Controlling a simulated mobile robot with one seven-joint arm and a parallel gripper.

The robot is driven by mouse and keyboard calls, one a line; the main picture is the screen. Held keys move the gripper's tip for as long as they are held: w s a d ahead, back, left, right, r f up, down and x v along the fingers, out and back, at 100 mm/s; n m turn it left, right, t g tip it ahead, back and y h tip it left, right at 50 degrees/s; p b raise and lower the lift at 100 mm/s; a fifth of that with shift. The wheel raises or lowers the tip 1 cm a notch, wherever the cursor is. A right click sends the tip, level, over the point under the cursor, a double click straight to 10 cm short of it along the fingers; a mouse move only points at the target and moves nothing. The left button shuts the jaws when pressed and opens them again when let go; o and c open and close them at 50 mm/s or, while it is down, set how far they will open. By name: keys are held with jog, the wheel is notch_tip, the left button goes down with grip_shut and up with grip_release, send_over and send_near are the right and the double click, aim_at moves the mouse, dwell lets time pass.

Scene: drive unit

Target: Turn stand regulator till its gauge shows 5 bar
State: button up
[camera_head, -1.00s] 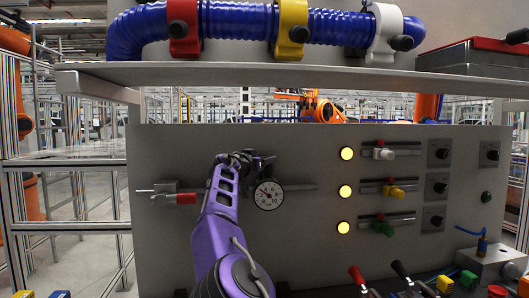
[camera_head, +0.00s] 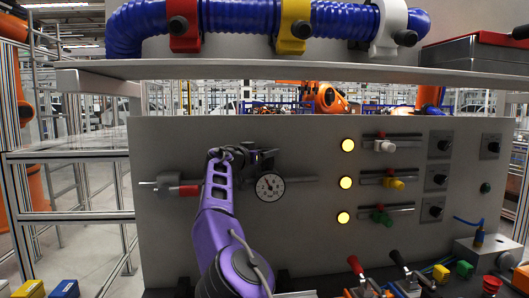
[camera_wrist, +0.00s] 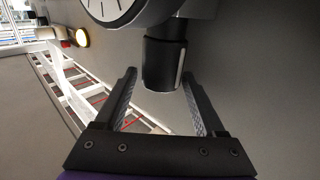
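The round white gauge (camera_head: 270,187) is on the grey panel, just right of my purple arm. Its needle points up and left; the exact reading is too small to tell. In the wrist view only the lower part of the dial (camera_wrist: 112,7) shows, with no needle visible. The black cylindrical regulator knob (camera_wrist: 162,62) sticks out from the gauge body there. My gripper (camera_wrist: 159,76) is open, its two fingertips at either side of the knob's near end. I cannot tell whether either touches it. In the head view, my gripper (camera_head: 246,156) is up and left of the gauge.
A red-handled valve (camera_head: 187,190) is left of my arm. Yellow lamps (camera_head: 346,183), sliders (camera_head: 394,183) and black knobs (camera_head: 437,178) fill the panel's right. A shelf (camera_head: 300,71) with a blue hose (camera_head: 240,17) runs above. Levers (camera_head: 358,267) stand at the lower right.

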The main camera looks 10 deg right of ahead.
jog(key=shift+f+t+y+b, duration=0.1)
jog(key=shift+t+y+b, duration=0.25)
jog(key=shift+b, duration=0.55)
jog(key=shift+f+n+b, duration=0.1)
jog(key=shift+n+b, duration=0.3)
jog(key=shift+b, duration=0.2)
jog(key=n+t+y+b, duration=0.1)
jog(key=y+b, duration=0.1)
jog(key=b, duration=0.1)
jog(key=shift+n+t+y+b, duration=0.25)
jog(key=shift+n+y+b, duration=0.05)
jog(key=shift+y+b, duration=0.05)
jog(key=y, duration=0.1)
jog(key=n, duration=0.1)
jog(key=t+y, duration=0.1)
jog(key=shift+s+d+r+n+y+b, duration=0.1)
jog(key=shift+d+r+n+y+b, duration=0.2)
jog(key=shift+n+b, duration=0.1)
jog(key=shift+d+n+t+y+p, duration=0.1)
jog(key=shift+n+t+y+p, duration=0.25)
jog(key=shift+n+y, duration=0.4)
jog(key=shift+d+r+n+y+p, duration=0.15)
jog(key=shift+n+y+p, duration=0.2)
jog(key=shift+y+p, duration=0.45)
jog(key=shift+y+p, duration=0.35)
jog(key=shift+n+p, duration=0.3)
jog(key=shift+p, duration=0.15)
